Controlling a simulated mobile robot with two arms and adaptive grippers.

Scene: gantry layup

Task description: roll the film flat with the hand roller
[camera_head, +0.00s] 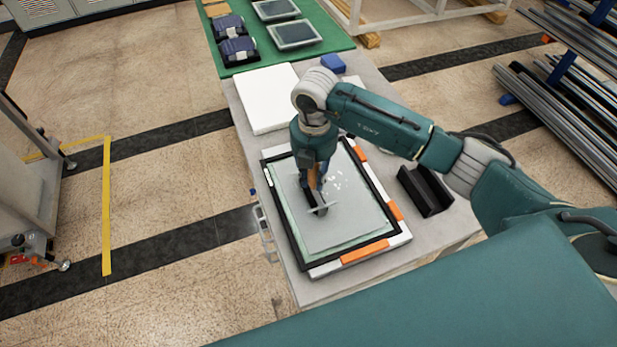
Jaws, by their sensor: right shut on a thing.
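The film (345,232) is a pale grey sheet lying on a light green sheet (333,246) inside a black frame (290,241) on the table. Small white spots show on the film near its upper right part. My right gripper (314,193) points down over the middle of the film and is shut on the hand roller (319,210). The gripper hides part of the film and the roller's handle. My left gripper is out of view.
Orange and white blocks (365,252) edge the frame. A black holder (425,190) stands right of it on the table (450,220). A white slab (266,98) and a blue block (333,64) lie behind. A green mat (263,76) carries several devices farther back.

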